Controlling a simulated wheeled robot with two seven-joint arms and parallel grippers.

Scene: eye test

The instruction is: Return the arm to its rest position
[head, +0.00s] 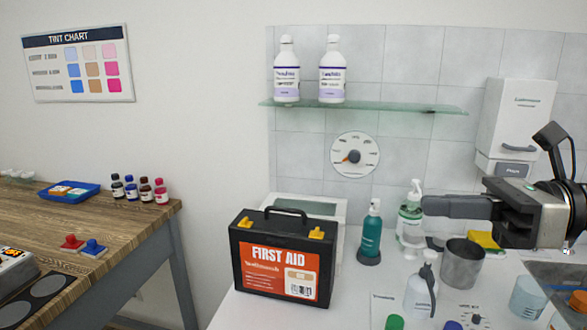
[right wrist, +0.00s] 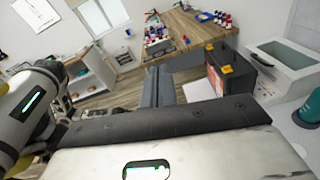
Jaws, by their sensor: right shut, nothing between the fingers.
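My right arm comes in from the right edge of the head view. Its gripper (head: 428,206) points left, level, above the back of the white counter, with its dark fingers together and nothing between them. In the head view it passes in front of the tiled wall and beside the green-labelled pump bottle (head: 411,214); I cannot tell the gap. In the right wrist view the dark fingers (right wrist: 162,86) also lie side by side. My left gripper does not show in the head view.
The white counter (head: 240,312) holds a first aid case (head: 283,257), teal bottle (head: 371,233), metal cup (head: 462,263), yellow sponge (head: 485,240) and wash bottle (head: 421,291). A glass shelf (head: 380,106) and white dispenser (head: 517,115) are on the wall. A wooden table (head: 100,222) stands left.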

